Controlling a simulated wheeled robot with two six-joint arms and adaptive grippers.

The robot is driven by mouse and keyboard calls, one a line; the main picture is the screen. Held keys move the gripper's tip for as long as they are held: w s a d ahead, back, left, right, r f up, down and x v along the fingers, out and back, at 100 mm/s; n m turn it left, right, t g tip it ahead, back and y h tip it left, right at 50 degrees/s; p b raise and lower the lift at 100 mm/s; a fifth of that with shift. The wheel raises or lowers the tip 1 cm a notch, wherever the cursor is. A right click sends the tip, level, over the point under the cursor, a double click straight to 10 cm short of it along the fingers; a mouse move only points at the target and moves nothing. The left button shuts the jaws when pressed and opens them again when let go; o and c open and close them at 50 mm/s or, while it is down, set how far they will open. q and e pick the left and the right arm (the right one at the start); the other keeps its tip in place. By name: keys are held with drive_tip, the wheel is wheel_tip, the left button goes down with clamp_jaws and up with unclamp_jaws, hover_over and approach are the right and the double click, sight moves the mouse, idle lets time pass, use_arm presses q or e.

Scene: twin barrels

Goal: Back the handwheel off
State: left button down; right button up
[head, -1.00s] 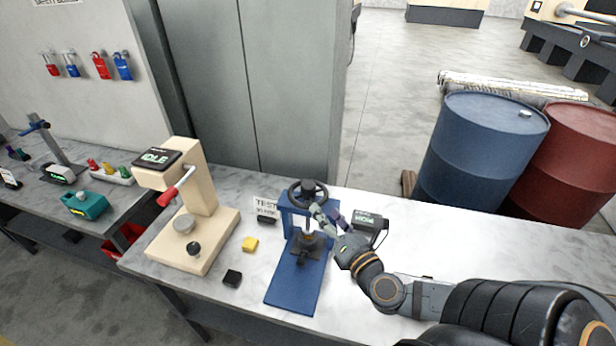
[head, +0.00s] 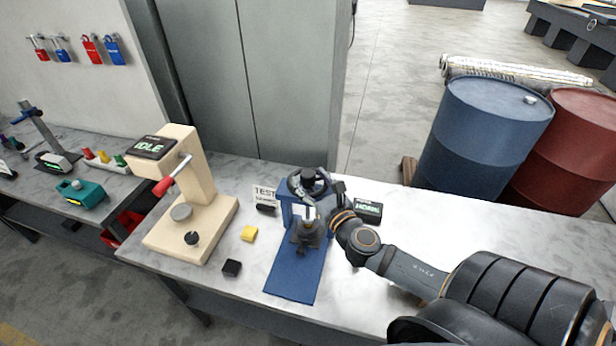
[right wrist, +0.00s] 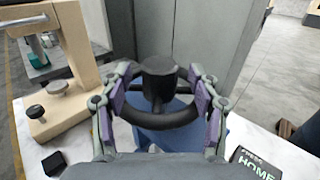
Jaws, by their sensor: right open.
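The black handwheel (head: 310,183) sits on top of the blue test stand (head: 293,275), and its hub and rim (right wrist: 166,122) show large in the right wrist view. My right gripper (head: 316,188) is at the handwheel. In the right wrist view its two purple-padded fingers (right wrist: 160,98) are spread open on either side of the wheel. I cannot tell whether the pads touch the rim. A small display (head: 368,210) beside the stand seems to read HOME. My left gripper is not in view.
A beige press (head: 196,190) with an IDLE display stands left of the stand. A blue barrel (head: 482,135) and a red barrel (head: 568,150) stand behind the bench.

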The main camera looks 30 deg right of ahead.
drive_tip(key=shift+w+r, duration=0.1)
drive_tip(key=shift+w, duration=0.85)
drive_tip(key=shift+d, duration=0.1)
drive_tip(key=c, duration=1.2)
drive_tip(key=shift+y, duration=0.3)
